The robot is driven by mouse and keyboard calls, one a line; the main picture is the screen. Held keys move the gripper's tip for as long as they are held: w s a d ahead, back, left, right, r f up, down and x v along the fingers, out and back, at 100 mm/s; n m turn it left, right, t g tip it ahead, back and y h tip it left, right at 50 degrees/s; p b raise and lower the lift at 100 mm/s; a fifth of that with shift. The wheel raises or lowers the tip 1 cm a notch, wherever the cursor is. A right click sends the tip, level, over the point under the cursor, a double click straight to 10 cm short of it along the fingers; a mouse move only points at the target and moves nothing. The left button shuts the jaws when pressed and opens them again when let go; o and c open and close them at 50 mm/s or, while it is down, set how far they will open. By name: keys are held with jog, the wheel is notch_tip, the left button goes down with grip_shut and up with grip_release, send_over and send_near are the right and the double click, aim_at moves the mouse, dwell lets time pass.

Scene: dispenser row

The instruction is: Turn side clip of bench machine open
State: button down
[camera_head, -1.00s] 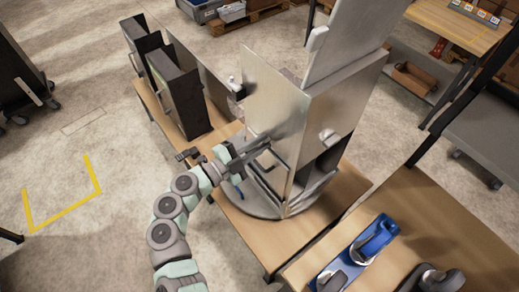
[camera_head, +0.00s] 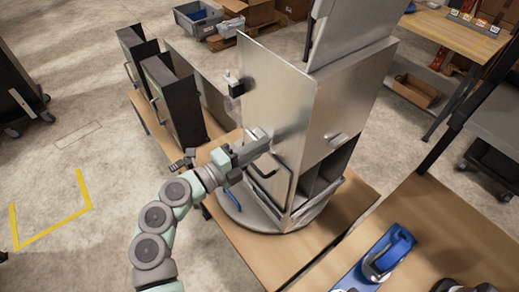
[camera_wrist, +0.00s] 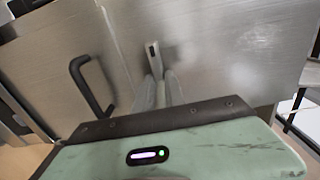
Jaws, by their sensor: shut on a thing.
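The bench machine (camera_head: 285,95) is a tall brushed-metal cabinet on a round base on the wooden bench, in the middle of the head view. Its side panel fills most of the wrist view. The side clip (camera_wrist: 152,52) is a small grey tab with a dark slot, standing upright against that panel. My gripper (camera_wrist: 158,90) is shut on the clip's lower part, with its fingers on either side. In the head view my gripper (camera_head: 262,145) reaches the panel from the left and hides the clip.
A black bar handle (camera_wrist: 90,85) sits just left of my fingers on the panel. A dark box (camera_head: 233,85) juts from the panel's left edge. Black dispensers (camera_head: 172,100) stand behind to the left. A blue tool (camera_head: 385,258) lies on the near-right bench.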

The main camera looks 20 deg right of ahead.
dwell(0.4)
jog(key=c, duration=1.4)
grip_release()
jog(key=shift+a, duration=0.1)
jog(key=v, duration=1)
jog(key=shift+a, duration=0.35)
